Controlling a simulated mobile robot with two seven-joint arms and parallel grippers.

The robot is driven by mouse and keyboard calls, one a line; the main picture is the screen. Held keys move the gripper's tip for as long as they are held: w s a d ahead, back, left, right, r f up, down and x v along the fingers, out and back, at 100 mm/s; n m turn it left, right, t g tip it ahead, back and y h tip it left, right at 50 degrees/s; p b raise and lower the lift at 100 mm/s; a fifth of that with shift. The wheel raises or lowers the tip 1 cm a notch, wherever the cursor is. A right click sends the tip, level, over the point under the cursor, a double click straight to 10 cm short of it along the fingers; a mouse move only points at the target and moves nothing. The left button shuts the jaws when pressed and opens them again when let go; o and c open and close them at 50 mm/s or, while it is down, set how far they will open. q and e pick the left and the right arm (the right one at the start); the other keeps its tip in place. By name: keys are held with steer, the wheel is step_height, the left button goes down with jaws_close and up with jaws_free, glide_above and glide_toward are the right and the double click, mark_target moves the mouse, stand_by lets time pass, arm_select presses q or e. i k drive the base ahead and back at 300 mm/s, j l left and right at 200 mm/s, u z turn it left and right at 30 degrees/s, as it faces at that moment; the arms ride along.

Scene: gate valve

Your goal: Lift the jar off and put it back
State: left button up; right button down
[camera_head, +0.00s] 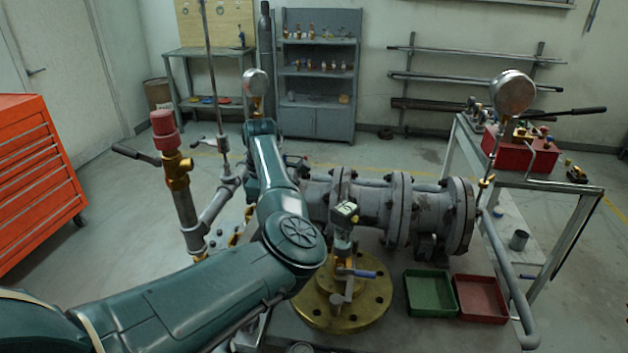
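I cannot make out a thing that is clearly a jar. My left arm comes in from the lower left, bends at the elbow and reaches away over the left end of the pipework. Its gripper cannot be seen beyond the arm's far end. My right arm and gripper are not in view.
A flanged grey pipe (425,217) crosses the middle. A brass flange (375,300) bears a small fitting with a blue handle (362,274). A green tray (428,292) and a red tray (481,298) sit right of it. A red-capped valve (164,131) stands left of my arm.

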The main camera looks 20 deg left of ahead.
mark_target(341, 215)
steer(key=k+l, duration=0.8)
